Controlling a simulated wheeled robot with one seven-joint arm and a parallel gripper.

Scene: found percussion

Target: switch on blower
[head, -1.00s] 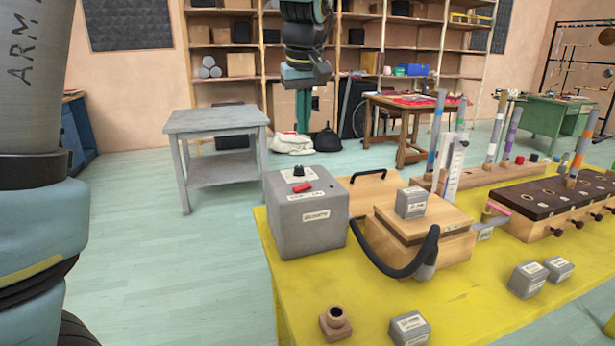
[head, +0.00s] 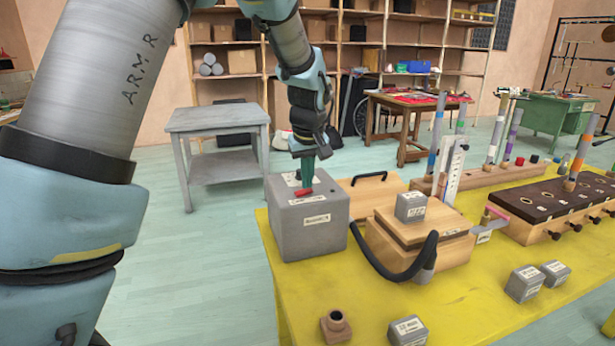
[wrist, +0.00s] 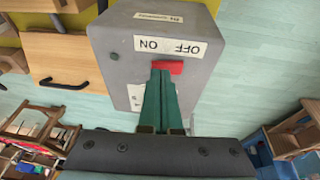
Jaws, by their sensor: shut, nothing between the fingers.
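In the wrist view the red switch (wrist: 169,67) lies beside a white label reading OFF and ON, nearer the OFF end. My gripper (head: 306,180) is shut and empty, pointing down at the box top. Its green fingertips (wrist: 160,70) are at the red switch and cover part of it. I cannot tell whether they touch it.
A wooden bellows box (head: 418,245) with a grey weight (head: 410,207) and a black hose stands right of the blower. Loose grey weights (head: 525,283) and a brown fitting (head: 336,326) lie on the yellow table (head: 300,300). A grey side table (head: 217,122) stands behind.

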